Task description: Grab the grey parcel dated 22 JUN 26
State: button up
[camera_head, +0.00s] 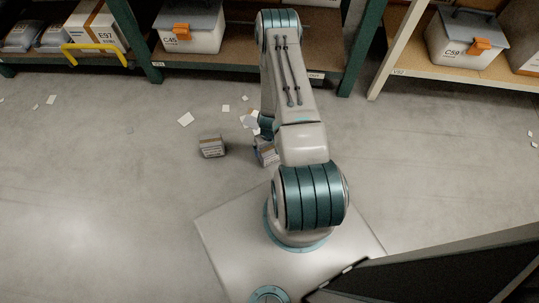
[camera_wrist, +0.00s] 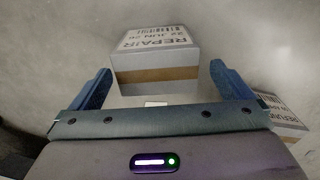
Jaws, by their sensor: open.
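The grey parcel (camera_wrist: 155,58) lies on the floor in the wrist view, with a tan band around its side. Its top label appears upside down and reads REPAIR, with a date that looks like 22 JUN 26. My gripper (camera_wrist: 163,80) is open, with one blue finger to each side of the parcel's near end. I cannot tell how far the fingers reach down beside it, and nothing is clamped. In the head view a parcel (camera_head: 265,154), apparently the same one, shows partly behind my arm, which hides most of the gripper.
A second parcel (camera_wrist: 285,117), labelled REFUN..., lies at the right in the wrist view. It appears to be the small box (camera_head: 211,146) left of my arm in the head view. Paper scraps (camera_head: 186,119) litter the floor. Racks with bins (camera_head: 190,35) stand behind; the left floor is open.

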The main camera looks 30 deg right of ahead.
jog(key=f+b, duration=0.1)
jog(key=f, duration=0.1)
jog(key=f+b, duration=0.2)
jog(key=f, duration=0.1)
jog(key=shift+w+d+f, duration=0.2)
jog(key=shift+w+f, duration=0.1)
jog(key=shift+f, duration=0.05)
jog(key=shift+r, duration=0.1)
jog(key=c, duration=1)
jog(key=shift+r, duration=0.1)
